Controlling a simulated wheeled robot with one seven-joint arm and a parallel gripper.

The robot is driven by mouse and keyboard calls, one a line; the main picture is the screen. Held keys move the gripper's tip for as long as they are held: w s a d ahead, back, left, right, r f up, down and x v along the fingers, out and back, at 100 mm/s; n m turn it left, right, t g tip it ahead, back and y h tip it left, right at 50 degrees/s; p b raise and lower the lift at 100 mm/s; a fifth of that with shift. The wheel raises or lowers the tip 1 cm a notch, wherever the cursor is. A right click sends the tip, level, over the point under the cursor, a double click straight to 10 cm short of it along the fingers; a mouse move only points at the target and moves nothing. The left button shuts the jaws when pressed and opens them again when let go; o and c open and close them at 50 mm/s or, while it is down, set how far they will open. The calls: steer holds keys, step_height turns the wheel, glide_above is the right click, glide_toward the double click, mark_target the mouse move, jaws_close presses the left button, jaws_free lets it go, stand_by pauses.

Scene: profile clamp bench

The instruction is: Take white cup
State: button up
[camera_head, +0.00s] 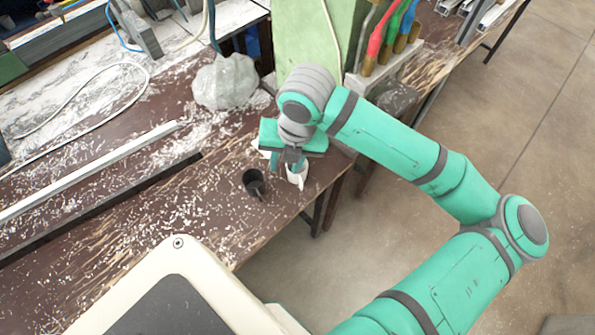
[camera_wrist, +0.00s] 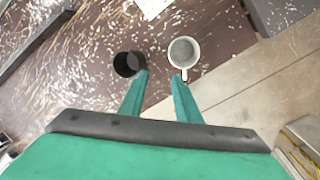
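A white cup (camera_head: 299,181) stands upright near the bench's edge, its upper part partly hidden by my gripper (camera_head: 286,163). In the wrist view the white cup (camera_wrist: 183,55) shows its round rim from above, and its small handle points down the picture. A black cup (camera_head: 252,186) stands to its left; it also shows in the wrist view (camera_wrist: 127,64). My gripper (camera_wrist: 160,76) is open, with nothing seen between its fingers. In the wrist view its right fingertip overlaps the white cup's handle and its left fingertip lies beside the black cup. I cannot tell whether they touch.
The brown bench (camera_head: 200,215) is strewn with white shavings. A pale metal profile (camera_head: 95,170) lies at the left. A clear plastic bag (camera_head: 225,82) and a rack of coloured-handled tools (camera_head: 385,65) are behind. The bench edge drops to open floor (camera_head: 400,190) at right.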

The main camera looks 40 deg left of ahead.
mark_target(302, 184)
steer(key=d+f, duration=0.1)
steer(key=f, duration=0.1)
steer(key=w+d+f+h, duration=0.1)
steer(key=d+f+h, duration=0.1)
steer(key=d+f, duration=0.1)
steer(key=shift+w+d+f+n, duration=0.1)
steer(key=shift+w+f+n, duration=0.05)
steer(key=shift+f+n, duration=0.2)
steer(key=shift+f, duration=0.45)
steer(key=shift+w+a+f, duration=0.1)
steer(key=shift+f, duration=0.65)
steer(key=shift+w+a+f, duration=0.15)
steer(key=shift+f, duration=0.65)
steer(key=shift+w+a+f, duration=0.1)
steer(key=shift+f, duration=0.65)
steer(key=shift+s, duration=0.1)
jaws_close()
